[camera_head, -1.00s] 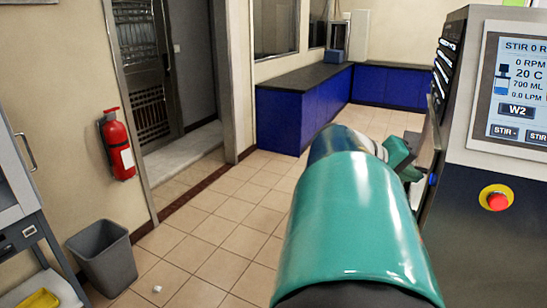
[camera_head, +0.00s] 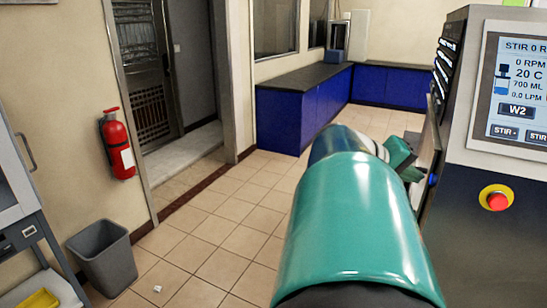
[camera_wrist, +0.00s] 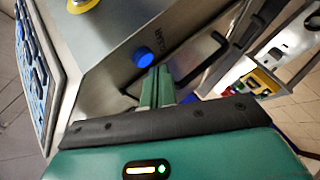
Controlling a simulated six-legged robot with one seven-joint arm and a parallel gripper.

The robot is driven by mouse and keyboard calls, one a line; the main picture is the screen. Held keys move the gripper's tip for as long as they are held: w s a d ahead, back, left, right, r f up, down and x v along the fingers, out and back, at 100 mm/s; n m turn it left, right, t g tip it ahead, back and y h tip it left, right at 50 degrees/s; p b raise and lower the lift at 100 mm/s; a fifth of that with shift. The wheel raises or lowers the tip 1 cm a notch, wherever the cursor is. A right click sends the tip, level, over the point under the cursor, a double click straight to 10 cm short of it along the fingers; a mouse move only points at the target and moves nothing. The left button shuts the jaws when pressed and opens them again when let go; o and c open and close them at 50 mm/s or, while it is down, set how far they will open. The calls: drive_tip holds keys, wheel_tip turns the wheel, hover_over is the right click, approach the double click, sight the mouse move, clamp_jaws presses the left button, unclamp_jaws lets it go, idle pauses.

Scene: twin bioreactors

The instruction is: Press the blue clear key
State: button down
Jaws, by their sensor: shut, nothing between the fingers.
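The blue clear key (camera_wrist: 143,57) is a round button on the grey side panel of the machine, with a "CLEAR" label beside it. It also shows as a small blue spot in the head view (camera_head: 432,180), at the machine's left side. My gripper (camera_wrist: 156,72) has its two green fingers together and empty. The fingertips are just below the key in the wrist view, very close to it; I cannot tell whether they touch. In the head view my teal arm hides much of the gripper.
The machine's screen (camera_head: 519,92) faces the front, above a red stop button (camera_head: 497,200) on a yellow ring. A dark bar handle (camera_wrist: 202,62) lies right of the key in the wrist view. A grey bin (camera_head: 104,258) stands on the open tiled floor at left.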

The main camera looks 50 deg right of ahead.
drive_tip(key=shift+s+d, duration=0.1)
drive_tip(key=shift+s, duration=0.25)
drive_tip(key=shift+s, duration=0.4)
idle(0.8)
drive_tip(key=shift+w, duration=0.8)
drive_tip(key=shift+w+a, duration=0.2)
drive_tip(key=shift+w, duration=0.6)
drive_tip(key=shift+w+a, duration=0.25)
drive_tip(key=shift+w, duration=0.6)
drive_tip(key=shift+w+a, duration=0.2)
drive_tip(key=shift+w, duration=0.6)
